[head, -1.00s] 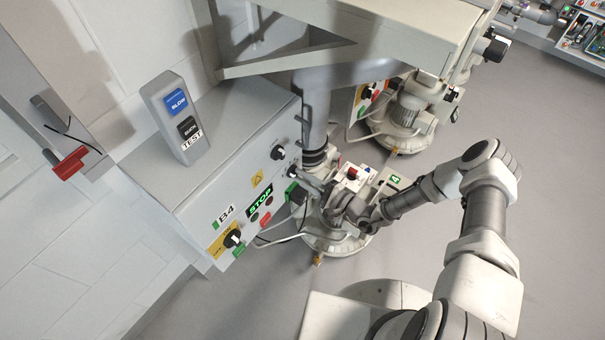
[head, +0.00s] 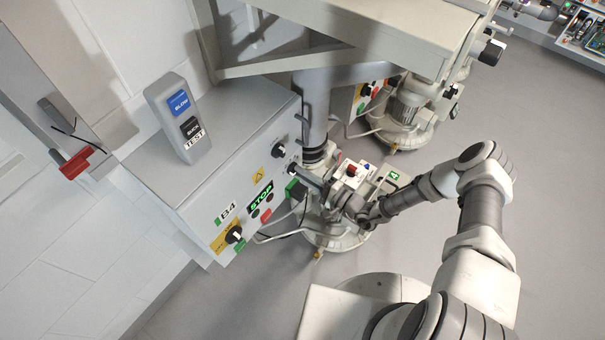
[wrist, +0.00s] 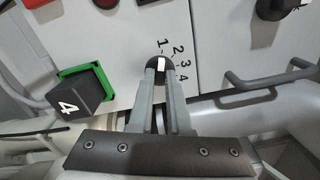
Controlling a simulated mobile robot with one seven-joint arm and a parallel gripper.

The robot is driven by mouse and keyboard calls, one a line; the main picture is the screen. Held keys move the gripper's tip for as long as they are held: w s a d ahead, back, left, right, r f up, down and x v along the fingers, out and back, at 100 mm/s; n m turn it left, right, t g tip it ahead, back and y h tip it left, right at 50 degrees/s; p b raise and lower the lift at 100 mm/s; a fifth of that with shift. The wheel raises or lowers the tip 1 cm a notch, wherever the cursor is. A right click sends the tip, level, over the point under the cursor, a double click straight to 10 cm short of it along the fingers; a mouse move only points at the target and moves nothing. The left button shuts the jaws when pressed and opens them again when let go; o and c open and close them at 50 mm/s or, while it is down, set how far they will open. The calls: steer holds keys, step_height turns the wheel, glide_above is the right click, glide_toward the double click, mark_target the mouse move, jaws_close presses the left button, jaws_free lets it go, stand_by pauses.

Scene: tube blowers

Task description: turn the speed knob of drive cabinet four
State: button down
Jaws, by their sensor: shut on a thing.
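The drive cabinet marked B4 (head: 190,180) is a grey box on the wall at the left of the head view. In the wrist view the speed knob (wrist: 161,63) is a black dial with a white pointer line, beside a printed scale of 1 to 4. The pointer stands nearly upright in the picture, by the 1. My gripper (wrist: 162,82) is shut on this knob, one grey finger on each side. In the head view my gripper (head: 304,176) reaches the right end of the cabinet front, and the knob there is mostly hidden.
A second black knob (head: 279,149), a green STOP sign (head: 261,197) and a lower black switch on yellow (head: 234,235) share the front. A black plug with a 4 (wrist: 78,91) is left of my fingers; a grey handle (wrist: 265,82) is at right.

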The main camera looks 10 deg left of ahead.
steer(key=c, duration=0.9)
jaws_free()
steer(key=shift+o, duration=0.2)
steer(key=v, duration=1.7)
steer(key=shift+d+p, duration=0.2)
steer(key=shift+p, duration=0.25)
steer(key=shift+s+d, duration=0.1)
steer(key=shift+s, duration=0.1)
